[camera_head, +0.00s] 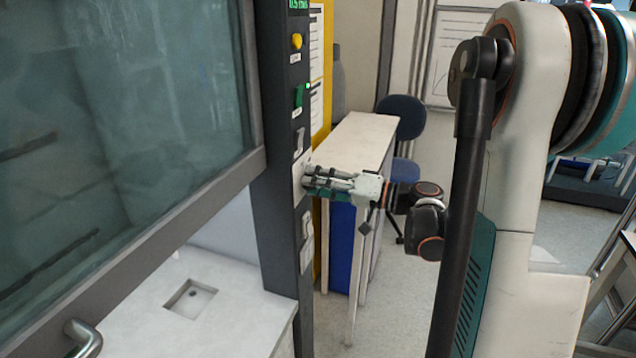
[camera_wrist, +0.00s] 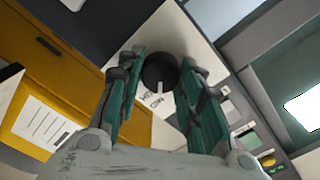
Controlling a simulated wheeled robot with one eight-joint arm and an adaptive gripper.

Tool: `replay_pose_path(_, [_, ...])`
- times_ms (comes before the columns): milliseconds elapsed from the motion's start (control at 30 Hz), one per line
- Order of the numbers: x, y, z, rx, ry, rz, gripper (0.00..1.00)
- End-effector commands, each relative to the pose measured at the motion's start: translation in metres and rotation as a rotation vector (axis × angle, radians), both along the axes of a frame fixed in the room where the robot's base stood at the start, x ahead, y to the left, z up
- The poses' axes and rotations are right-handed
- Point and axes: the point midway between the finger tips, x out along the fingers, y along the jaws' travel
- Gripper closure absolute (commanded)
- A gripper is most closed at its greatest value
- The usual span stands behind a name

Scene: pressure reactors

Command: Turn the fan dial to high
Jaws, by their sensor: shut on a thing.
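The fan dial (camera_wrist: 160,72) is a round black knob on a white plate (camera_wrist: 178,32), seen in the wrist view. A small pale mark shows at its lower edge, near small printed labels on the plate that are hard to read. My gripper (camera_wrist: 160,66) has one teal-padded finger on each side of the knob and is shut on it. In the head view my gripper (camera_head: 309,178) reaches left to the dark post, its fingertips at the white plate (camera_head: 298,172). There the fingers hide the knob.
The dark post (camera_head: 279,150) also carries a yellow button (camera_head: 296,41), a green switch (camera_head: 299,96) and sockets (camera_head: 307,227). The fume hood's glass sash (camera_head: 120,100) is at left, above a white worktop (camera_head: 225,325). A white bench (camera_head: 350,140) and blue chair (camera_head: 403,120) stand behind.

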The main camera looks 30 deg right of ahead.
Motion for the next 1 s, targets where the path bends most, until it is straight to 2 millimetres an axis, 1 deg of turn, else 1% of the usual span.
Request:
replay_pose_path(267, [0.0000,-0.0001,-0.0010,0.070,0.055,-0.001,0.90])
replay_pose_path(1000, [0.0001,-0.0003,-0.0024,0.518,0.405,0.000,0.90])
